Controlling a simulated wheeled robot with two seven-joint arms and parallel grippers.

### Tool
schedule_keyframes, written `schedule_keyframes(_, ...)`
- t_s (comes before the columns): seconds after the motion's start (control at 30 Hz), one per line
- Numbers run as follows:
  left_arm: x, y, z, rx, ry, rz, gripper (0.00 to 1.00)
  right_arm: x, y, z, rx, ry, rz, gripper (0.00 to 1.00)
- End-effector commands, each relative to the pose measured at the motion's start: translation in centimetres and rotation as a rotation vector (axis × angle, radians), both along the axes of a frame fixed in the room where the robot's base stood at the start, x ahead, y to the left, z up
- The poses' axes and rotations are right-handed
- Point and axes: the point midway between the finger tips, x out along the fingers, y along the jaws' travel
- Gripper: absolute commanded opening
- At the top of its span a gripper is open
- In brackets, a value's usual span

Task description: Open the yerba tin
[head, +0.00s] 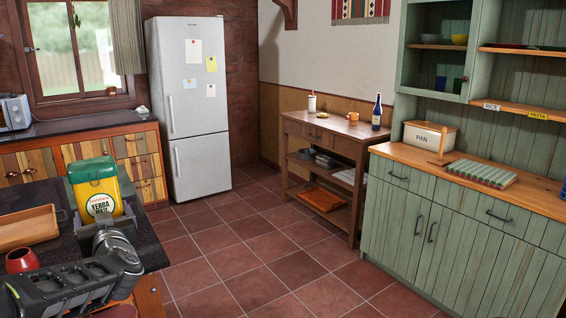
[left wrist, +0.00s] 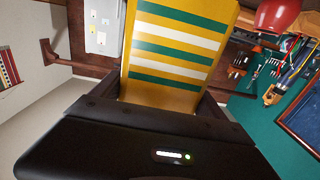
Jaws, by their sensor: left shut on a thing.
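The yerba tin (head: 102,207) is yellow with a green lid (head: 91,168) and a round "Yerba Mate" label. It is on or just over the dark counter at the left of the head view, and its lid looks closed. My left gripper (head: 105,226) is shut on the lower part of the tin from the near side. In the left wrist view the tin's yellow side with green and white stripes (left wrist: 172,50) fills the space between the dark fingers (left wrist: 160,103). Whether the tin's base touches the counter is hidden. My right gripper is in neither view.
A wooden tray (head: 28,228) and a red cup (head: 22,260) are left of the tin on the dark counter (head: 146,240). A fridge (head: 187,110), a small wooden table (head: 335,128) and a green cupboard (head: 450,225) stand farther off. The tiled floor between is clear.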

Motion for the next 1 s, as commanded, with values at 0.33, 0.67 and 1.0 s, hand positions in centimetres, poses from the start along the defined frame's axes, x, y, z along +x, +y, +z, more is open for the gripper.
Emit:
schedule_keyframes(0.33,1.1,-7.1,-5.0,0.000,0.001,-0.178,0.11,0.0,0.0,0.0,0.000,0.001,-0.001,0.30)
schedule_keyframes(0.67,-0.2,-19.4,-15.8,-0.004,0.005,-0.512,0.11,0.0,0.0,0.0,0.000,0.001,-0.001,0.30)
schedule_keyframes(1.0,-2.7,-25.5,-23.2,-0.004,-0.003,-0.663,0.11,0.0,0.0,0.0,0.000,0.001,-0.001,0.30)
